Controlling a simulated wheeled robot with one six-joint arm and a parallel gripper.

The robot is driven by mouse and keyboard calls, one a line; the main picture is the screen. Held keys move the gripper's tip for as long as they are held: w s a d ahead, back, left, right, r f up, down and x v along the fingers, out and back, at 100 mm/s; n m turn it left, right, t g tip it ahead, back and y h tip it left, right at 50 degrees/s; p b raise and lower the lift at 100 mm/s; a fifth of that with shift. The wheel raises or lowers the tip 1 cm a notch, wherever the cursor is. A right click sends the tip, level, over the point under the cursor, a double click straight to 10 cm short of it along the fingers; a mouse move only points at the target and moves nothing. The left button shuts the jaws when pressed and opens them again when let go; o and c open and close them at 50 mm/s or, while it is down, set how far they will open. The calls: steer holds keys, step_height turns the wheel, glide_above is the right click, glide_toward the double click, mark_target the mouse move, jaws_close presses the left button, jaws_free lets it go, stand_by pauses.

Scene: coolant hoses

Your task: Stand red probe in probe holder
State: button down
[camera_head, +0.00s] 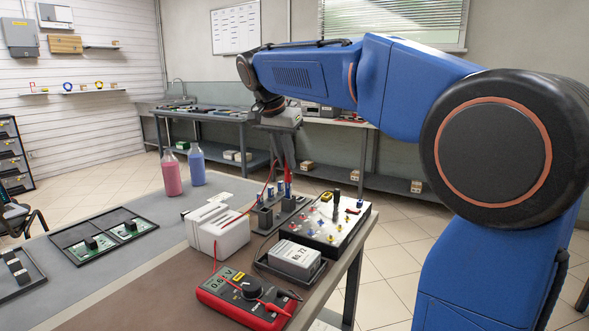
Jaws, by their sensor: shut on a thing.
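My gripper (281,180) hangs from the end of my blue arm, pointing down over the right part of the workbench. It is shut on the red probe (270,190), which is small here and partly hidden by the fingers. A thin red lead (236,219) runs from the probe area down to the red multimeter (243,297). Below the gripper stand grey blocks (265,217) with blue parts on a dark base; one may be the probe holder, but I cannot tell. Whether the probe tip touches anything is too small to see.
A white slotted block (218,232) stands left of the grey blocks. A panel with knobs (327,219) is to the right, a labelled box in a black tray (291,263) in front. Red (171,174) and blue (196,165) bottles stand behind. The grey mat's middle is clear.

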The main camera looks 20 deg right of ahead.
steer(key=a+f, duration=0.4)
steer(key=a, duration=0.3)
steer(key=shift+f, duration=0.2)
stand_by(0.4)
steer(key=shift+f, duration=0.2)
stand_by(0.9)
steer(key=shift+f, duration=1.55)
steer(key=shift+f, duration=1.2)
steer(key=c, duration=1.4)
jaws_free()
